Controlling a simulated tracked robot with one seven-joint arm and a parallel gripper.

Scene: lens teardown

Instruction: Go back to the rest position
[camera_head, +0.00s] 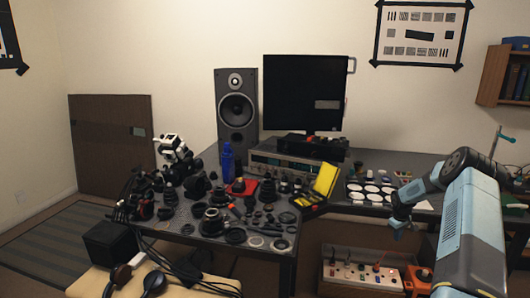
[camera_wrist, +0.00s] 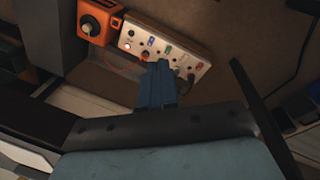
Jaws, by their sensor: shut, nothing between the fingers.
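My gripper (camera_head: 397,236) hangs from my arm on the right side of the head view, pointing down in front of the table's right part. Its blue fingers (camera_wrist: 160,68) are together and empty in the wrist view. In that view they overlap the near edge of a white panel box (camera_wrist: 190,62) with coloured sockets and a lit red light. I cannot tell the gap between them. The same panel box (camera_head: 345,272) stands low, under the table level, in the head view.
The dark table (camera_head: 188,236) carries many lens parts, a blue bottle (camera_head: 227,160), a yellow case (camera_head: 326,179) and white discs. A speaker (camera_head: 236,115) and a monitor (camera_head: 303,92) stand behind. An orange device (camera_wrist: 98,20) sits beside the panel box. Headphones (camera_head: 153,283) lie front left.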

